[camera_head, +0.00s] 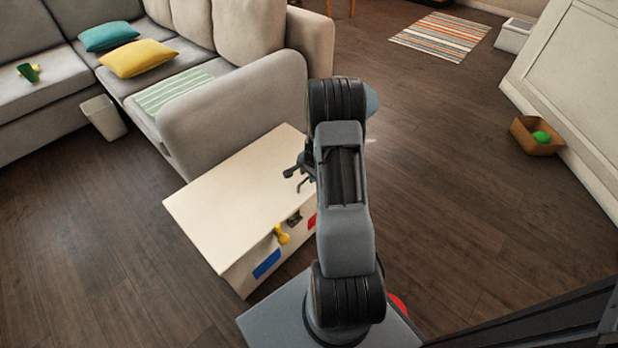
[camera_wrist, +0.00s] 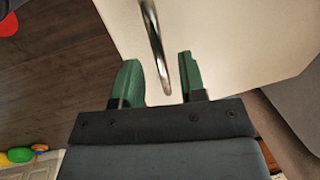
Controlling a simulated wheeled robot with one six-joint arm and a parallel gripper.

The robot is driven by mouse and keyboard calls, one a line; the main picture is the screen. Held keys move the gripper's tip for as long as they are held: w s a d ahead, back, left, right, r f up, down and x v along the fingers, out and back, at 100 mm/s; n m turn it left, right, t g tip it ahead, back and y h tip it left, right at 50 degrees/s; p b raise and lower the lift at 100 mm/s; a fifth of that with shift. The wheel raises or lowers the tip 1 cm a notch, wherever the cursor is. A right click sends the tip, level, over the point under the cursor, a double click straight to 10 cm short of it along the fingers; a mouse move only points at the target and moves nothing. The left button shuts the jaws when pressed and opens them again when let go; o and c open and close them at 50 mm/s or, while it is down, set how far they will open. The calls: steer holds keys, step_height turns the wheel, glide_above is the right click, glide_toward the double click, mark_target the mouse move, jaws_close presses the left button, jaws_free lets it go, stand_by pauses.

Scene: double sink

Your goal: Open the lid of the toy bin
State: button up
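The toy bin is a cream box (camera_head: 262,258) with blue and red patches on its front, beside the sofa's end. Its flat lid (camera_head: 220,195) looks shut. A yellow knob-like part and a small dark fitting (camera_head: 294,218) are at the front. My gripper (camera_head: 301,174) is over the lid's right part, partly hidden by my arm. In the wrist view my gripper (camera_wrist: 160,78) has its green fingertips apart. A curved metal bar (camera_wrist: 155,40), apparently a handle, reaches down between them; I cannot tell whether they touch it. The cream surface (camera_wrist: 235,45) lies behind.
The grey sofa (camera_head: 235,115) stands close behind the bin. A white waste bin (camera_head: 103,117) is at the left. A brown box (camera_head: 533,140) with a green ball lies far right. A striped rug (camera_head: 440,37) is at the back.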

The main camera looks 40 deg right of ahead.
steer(key=shift+w+f, duration=0.1)
steer(key=shift+f, duration=0.4)
steer(key=shift+c, duration=0.3)
jaws_close()
